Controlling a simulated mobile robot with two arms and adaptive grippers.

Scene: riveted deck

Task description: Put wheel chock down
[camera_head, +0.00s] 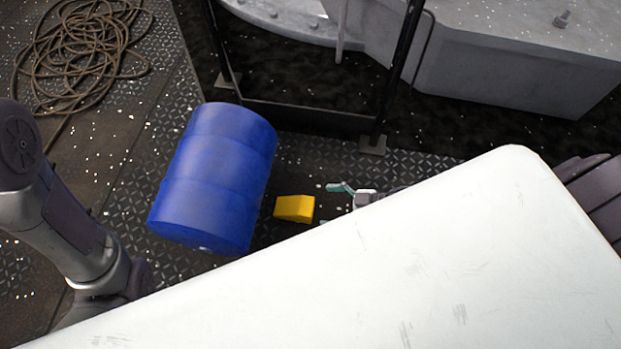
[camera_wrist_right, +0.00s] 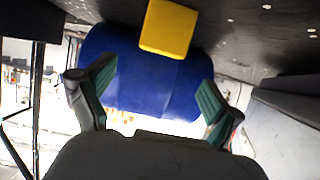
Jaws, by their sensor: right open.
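The yellow wheel chock (camera_head: 294,208) rests on the deck just right of the blue barrel (camera_head: 215,178). In the right wrist view the chock (camera_wrist_right: 168,28) shows at the top, in front of the blue barrel (camera_wrist_right: 140,80). My right gripper (camera_head: 335,203) is open and a short way right of the chock, apart from it. Its two teal-padded fingers are spread with nothing between them in the right wrist view (camera_wrist_right: 155,98). My left arm shows at the left of the head view, but its gripper is not seen.
A white panel (camera_head: 400,260) covers the lower right of the head view and hides part of my right arm. A dark frame (camera_head: 300,115) stands behind the barrel. A coiled rope (camera_head: 80,55) lies at the upper left. Grey machinery (camera_head: 520,60) is at the back right.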

